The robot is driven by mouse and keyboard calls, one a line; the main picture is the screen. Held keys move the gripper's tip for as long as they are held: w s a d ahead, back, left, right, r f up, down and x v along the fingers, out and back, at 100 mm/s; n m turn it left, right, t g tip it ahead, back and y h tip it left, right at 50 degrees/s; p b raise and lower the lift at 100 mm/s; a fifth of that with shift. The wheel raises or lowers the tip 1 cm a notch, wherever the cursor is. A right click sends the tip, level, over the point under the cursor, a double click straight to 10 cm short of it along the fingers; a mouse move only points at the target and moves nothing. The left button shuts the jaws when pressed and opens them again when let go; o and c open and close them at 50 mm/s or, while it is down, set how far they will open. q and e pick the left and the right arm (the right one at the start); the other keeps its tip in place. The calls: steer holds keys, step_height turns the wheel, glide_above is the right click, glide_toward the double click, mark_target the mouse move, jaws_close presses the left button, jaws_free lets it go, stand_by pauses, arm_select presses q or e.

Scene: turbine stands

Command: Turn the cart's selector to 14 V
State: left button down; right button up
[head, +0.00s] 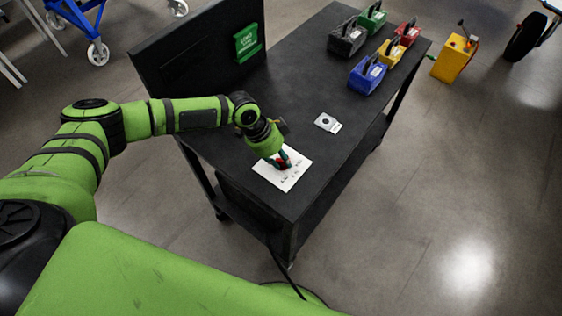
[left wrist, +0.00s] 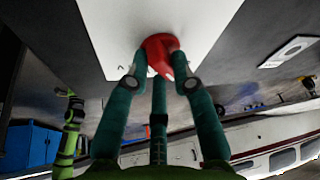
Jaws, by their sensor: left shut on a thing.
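The selector is a red knob (left wrist: 158,48) on a white plate (left wrist: 208,25) with small black markings. The plate lies flat on the dark cart top (head: 255,120), near its front end, in the head view (head: 301,163). My left gripper (head: 281,162) reaches down to the plate from above. Its dark green fingers (left wrist: 160,68) are closed around the red knob, which points toward the bottom of the left wrist view. The markings are too small to read, and the fingers hide part of the knob. My right gripper cannot be made out in either view.
A small white plate with a dark round spot (head: 327,122) lies beyond the selector. Several coloured handled boxes, including a blue one (head: 367,75), stand at the cart's far end. A green sign (head: 248,43) is on the upright back panel. A yellow box (head: 453,58) stands on the floor.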

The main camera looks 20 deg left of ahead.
arm_select(q)
steer(key=m+b, duration=0.1)
steer(key=m+g+b, duration=0.1)
steer(key=b, duration=0.1)
steer(key=shift+a+f+m, duration=0.1)
steer(key=shift+f+m, duration=0.2)
steer(key=shift+w+m+g+b, duration=0.1)
steer(key=shift+m+g+b, duration=0.2)
steer(key=shift+m+b, duration=0.4)
steer(key=shift+a+r+m+g+b, duration=0.15)
steer(key=shift+m+g+b, duration=0.1)
steer(key=shift+m+b, duration=0.35)
steer(key=shift+d+r+m+g+b, duration=0.1)
steer(key=shift+m+g+b, duration=0.25)
steer(key=shift+m, duration=0.45)
steer(key=shift+a, duration=0.1)
steer(key=c, duration=1.3)
jaws_free()
steer(key=shift+w+a+r, duration=0.15)
steer(key=shift+w+r, duration=0.05)
steer(key=shift+r, duration=0.35)
steer(key=v, duration=1.1)
steer(key=shift+s, duration=0.1)
